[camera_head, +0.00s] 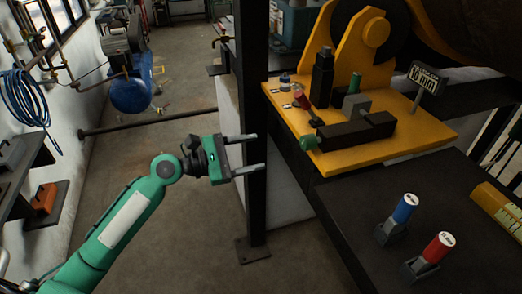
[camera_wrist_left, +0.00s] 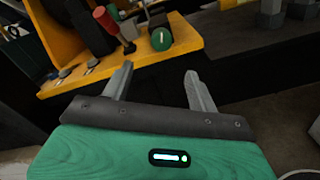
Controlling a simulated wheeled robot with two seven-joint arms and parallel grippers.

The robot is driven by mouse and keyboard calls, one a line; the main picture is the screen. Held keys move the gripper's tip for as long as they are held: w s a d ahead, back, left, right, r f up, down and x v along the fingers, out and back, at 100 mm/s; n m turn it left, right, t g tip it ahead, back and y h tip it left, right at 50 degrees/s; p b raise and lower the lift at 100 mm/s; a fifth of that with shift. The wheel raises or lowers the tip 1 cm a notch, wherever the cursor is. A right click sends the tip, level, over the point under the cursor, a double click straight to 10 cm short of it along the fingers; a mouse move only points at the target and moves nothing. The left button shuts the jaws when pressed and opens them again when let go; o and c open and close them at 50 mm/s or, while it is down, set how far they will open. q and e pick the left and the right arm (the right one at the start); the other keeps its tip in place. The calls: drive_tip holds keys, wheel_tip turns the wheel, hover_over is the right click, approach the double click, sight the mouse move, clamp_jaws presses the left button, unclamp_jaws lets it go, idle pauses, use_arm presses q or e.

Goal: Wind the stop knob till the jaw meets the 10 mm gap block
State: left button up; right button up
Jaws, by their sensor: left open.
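The stop knob (camera_head: 308,142) is a green round knob on the near left end of a black slide bar (camera_head: 355,131) on a yellow plate. It also shows in the left wrist view (camera_wrist_left: 161,39), ahead of the fingers. A grey block with a green handle (camera_head: 355,83) stands behind the bar and appears to be the gap block. A tall black block (camera_head: 322,75) stands to its left. I cannot tell which part is the jaw or whether it touches. My left gripper (camera_head: 259,152) is open and empty, left of the knob and apart from it. My right gripper is out of view.
A sign reading 10 mm (camera_head: 428,80) stands on the yellow plate (camera_head: 440,130). A red-handled lever (camera_head: 299,94) is near the knob. Blue (camera_head: 405,207) and red (camera_head: 439,246) handled blocks sit on the dark bench. A dark post (camera_head: 255,190) stands beside my left gripper.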

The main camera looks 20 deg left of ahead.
use_arm(q)
drive_tip(key=w+a+r+m+t+y, duration=0.4)
drive_tip(key=w+a+m+t+y, duration=0.15)
drive_tip(key=m+t, duration=0.25)
drive_tip(key=m+g+h+p, duration=0.1)
drive_tip(key=m+g+h, duration=0.6)
drive_tip(key=m, duration=1.4)
approach(302, 143)
drive_tip(key=shift+g+y, duration=0.4)
drive_tip(key=shift+y, duration=0.25)
drive_tip(key=p+x, duration=0.1)
drive_tip(key=x, duration=0.2)
drive_tip(key=r+p+x, duration=0.1)
drive_tip(key=p+x, duration=0.1)
drive_tip(key=x, duration=0.1)
drive_tip(key=p+x, duration=0.1)
drive_tip(key=x, duration=0.2)
drive_tip(key=shift+s+r+p, duration=0.1)
drive_tip(key=shift+r+p, duration=0.1)
drive_tip(key=shift+p, duration=0.1)
drive_tip(key=shift+w+d+f, duration=0.1)
drive_tip(key=shift+w+d, duration=0.25)
drive_tip(key=shift+d, duration=0.2)
drive_tip(key=shift+c, duration=0.2)
drive_tip(key=c, duration=0.9)
drive_tip(key=shift+c, duration=0.2)
